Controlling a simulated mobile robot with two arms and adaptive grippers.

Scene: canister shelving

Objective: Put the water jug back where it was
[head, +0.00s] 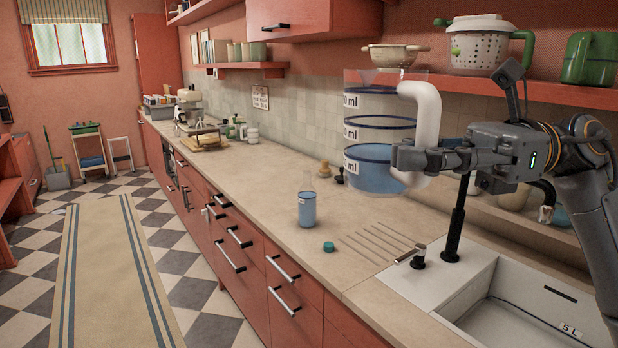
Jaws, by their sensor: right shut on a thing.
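The water jug (366,130) is a clear, marked jug with blue bands, blue water low inside and a thick white handle. My right gripper (407,158) comes in from the right and is shut on the jug's handle. The jug is upright and appears held in the air above the counter, left of the faucet. The gripper hides part of the lower handle. My left gripper is not in view.
A small bottle of blue water (307,208) stands on the counter (270,190), with a teal cap (328,246) near it. The sink (520,315) and black faucet (457,225) are at right. A shelf (560,92) above holds a colander pot (480,50) and a green jug (590,60).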

